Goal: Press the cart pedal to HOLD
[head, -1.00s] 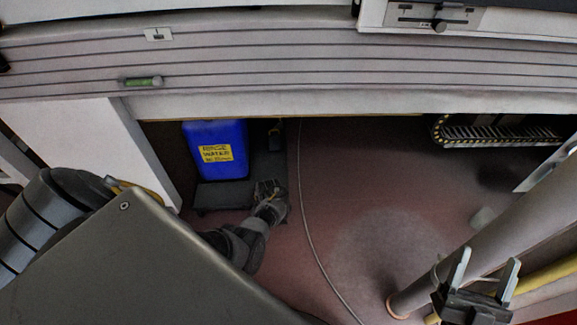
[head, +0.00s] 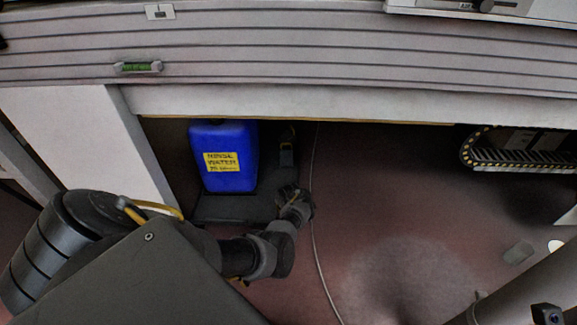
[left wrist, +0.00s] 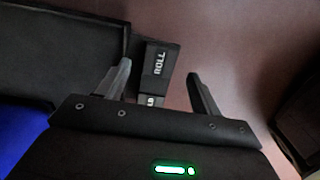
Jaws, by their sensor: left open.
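The cart (head: 232,206) is a low dark platform on the floor under the bench. A blue jug labelled rinse water (head: 225,160) stands on it. In the left wrist view the black pedal (left wrist: 157,68) is beside the dark cart deck (left wrist: 60,55). Its far part reads ROLL; a second label nearer me is partly hidden, with only its last letters showing. My left gripper (left wrist: 161,84) is open, with one finger on each side of the pedal in the picture. Contact cannot be told. In the head view my left gripper (head: 294,201) is at the cart's front right corner and hides the pedal there.
The bench front (head: 300,102) overhangs the cart. A white panel (head: 90,145) stands left of it. A thin cable (head: 315,235) runs along the floor just right of my left gripper. A cable chain (head: 515,155) hangs at the right. The red floor between is mostly clear.

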